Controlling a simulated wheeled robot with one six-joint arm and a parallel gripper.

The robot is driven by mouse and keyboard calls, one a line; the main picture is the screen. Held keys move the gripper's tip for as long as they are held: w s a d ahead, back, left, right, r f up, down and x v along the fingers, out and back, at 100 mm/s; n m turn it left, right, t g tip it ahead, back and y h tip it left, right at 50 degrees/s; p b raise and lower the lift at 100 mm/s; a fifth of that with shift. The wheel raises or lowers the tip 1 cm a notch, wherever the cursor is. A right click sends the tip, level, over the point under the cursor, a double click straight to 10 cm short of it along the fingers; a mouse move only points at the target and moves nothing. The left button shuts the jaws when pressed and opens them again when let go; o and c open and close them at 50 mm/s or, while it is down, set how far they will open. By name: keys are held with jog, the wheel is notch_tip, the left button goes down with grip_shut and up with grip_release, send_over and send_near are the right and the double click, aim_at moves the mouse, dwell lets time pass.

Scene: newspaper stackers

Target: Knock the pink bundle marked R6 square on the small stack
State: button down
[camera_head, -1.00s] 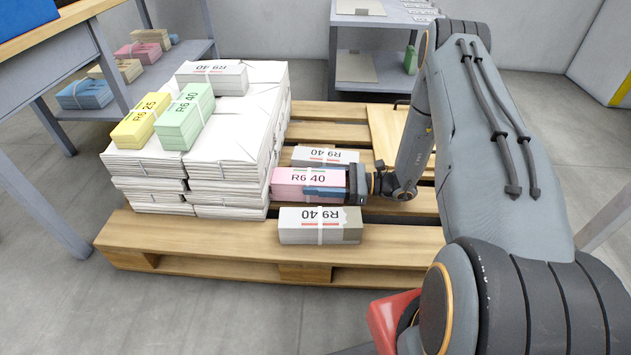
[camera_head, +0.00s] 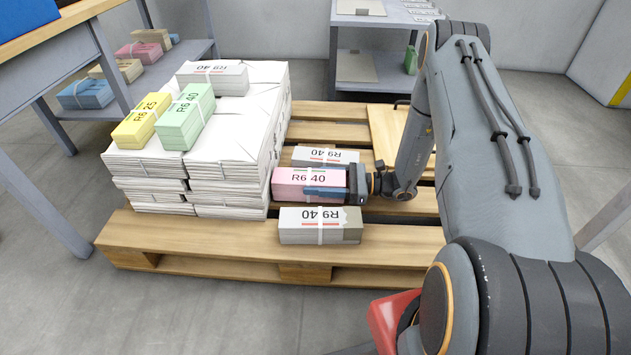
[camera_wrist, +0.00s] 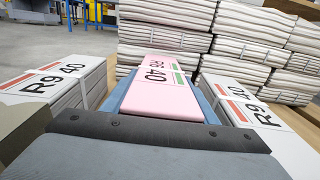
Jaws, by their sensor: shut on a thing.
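In the wrist view the pink bundle (camera_wrist: 160,88) sits between both blue fingers. The near R9 bundle (camera_head: 320,225) lies in front on the pallet, the far R9 bundle (camera_head: 325,156) behind. What lies under the pink bundle is hidden.
The tall white stack (camera_head: 230,150) stands left on the wooden pallet (camera_head: 200,235), with yellow (camera_head: 141,120), green (camera_head: 185,117) and grey (camera_head: 212,77) bundles on top. A shelf (camera_head: 372,65) stands behind. The pallet's front right is clear.

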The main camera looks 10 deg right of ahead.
aim_at(328, 181)
jog(key=shift+v, duration=1.7)
jog(key=shift+r, duration=0.15)
jog(key=shift+r+p, duration=2.25)
jog(key=shift+r, duration=0.7)
